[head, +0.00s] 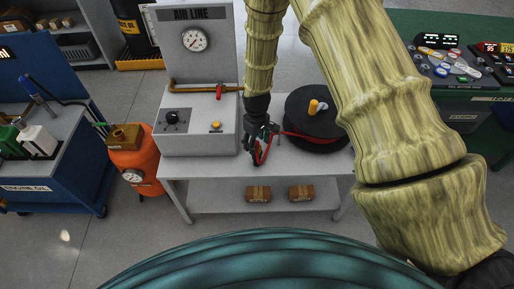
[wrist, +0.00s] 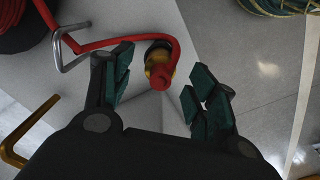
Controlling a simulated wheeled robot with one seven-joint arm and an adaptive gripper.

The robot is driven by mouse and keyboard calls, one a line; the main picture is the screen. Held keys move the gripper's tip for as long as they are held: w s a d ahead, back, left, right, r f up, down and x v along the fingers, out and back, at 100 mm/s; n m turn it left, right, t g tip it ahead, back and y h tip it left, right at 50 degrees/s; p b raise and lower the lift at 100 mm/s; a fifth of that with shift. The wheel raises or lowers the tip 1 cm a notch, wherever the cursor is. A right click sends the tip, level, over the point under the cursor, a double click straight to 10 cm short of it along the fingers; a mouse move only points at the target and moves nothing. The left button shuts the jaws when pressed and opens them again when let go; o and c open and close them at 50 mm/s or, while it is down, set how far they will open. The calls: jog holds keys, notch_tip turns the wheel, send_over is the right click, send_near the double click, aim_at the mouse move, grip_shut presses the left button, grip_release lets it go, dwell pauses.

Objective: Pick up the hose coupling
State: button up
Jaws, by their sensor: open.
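The hose coupling (wrist: 158,62) is a brass-yellow fitting at the end of a red hose (wrist: 115,41) in the wrist view. It lies between the tips of my gripper (wrist: 164,84), apart from both dark green finger pads. In the head view my gripper (head: 261,139) points down at the front of the grey bench (head: 205,165), left of the black hose reel (head: 318,146). The red hose (head: 262,155) shows beside the fingers there. The coupling cannot be made out in the head view. My gripper is open and empty.
A bent metal hook (wrist: 67,48) stands by the hose, left of my fingers. The grey air line panel (head: 197,132) is close left of my gripper. Two small boxes (head: 258,194) (head: 301,193) are on the lower shelf. An orange tank (head: 136,163) stands left of the bench.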

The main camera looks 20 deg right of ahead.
jog(key=shift+f, duration=0.75)
jog(key=shift+c, duration=0.2)
jog(key=c, duration=1.2)
jog(key=shift+r, duration=0.1)
